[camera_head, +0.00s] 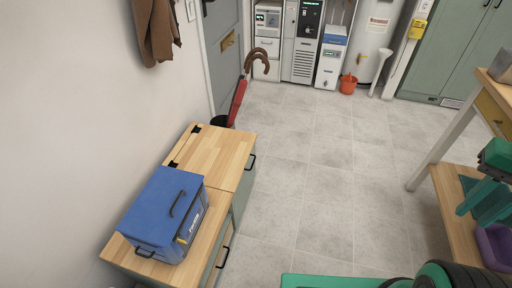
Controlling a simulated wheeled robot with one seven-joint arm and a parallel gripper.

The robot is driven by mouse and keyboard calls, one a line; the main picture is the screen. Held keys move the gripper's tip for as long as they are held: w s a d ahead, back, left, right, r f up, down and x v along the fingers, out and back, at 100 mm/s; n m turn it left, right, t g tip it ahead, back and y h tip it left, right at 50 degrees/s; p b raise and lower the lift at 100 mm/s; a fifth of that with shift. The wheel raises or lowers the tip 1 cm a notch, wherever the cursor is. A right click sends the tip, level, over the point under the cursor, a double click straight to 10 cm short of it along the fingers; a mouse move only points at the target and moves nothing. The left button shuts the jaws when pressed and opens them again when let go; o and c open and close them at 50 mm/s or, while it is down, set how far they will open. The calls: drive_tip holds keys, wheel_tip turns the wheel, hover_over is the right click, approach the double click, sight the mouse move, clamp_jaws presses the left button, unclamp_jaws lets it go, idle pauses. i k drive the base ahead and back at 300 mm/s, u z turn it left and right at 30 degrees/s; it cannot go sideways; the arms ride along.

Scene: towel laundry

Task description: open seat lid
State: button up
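The seat bench (240,205) stands along the left wall, with a light wooden top and grey-green front. Its far top section is the seat lid (215,153), lying flat and shut. Black hinges show along its wall side, and a black handle (252,162) is on the front just below its edge. A blue box (165,210) with a dark top handle sits on the near section, close to the lid's edge. A green part with teal prongs at the right edge seems to be my gripper (474,215), far from the lid; whether its fingers are apart is unclear.
A red umbrella (238,102) with brown handles stands beyond the bench's far end. A wooden shelf unit (455,200) with a purple basket (493,247) is at right. Grey tiled floor (320,180) is clear between. Machines and an orange bucket (348,85) line the back.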

sight(221, 155)
drive_tip(key=z, duration=0.05)
drive_tip(key=i, duration=1)
drive_tip(key=u, duration=0.9)
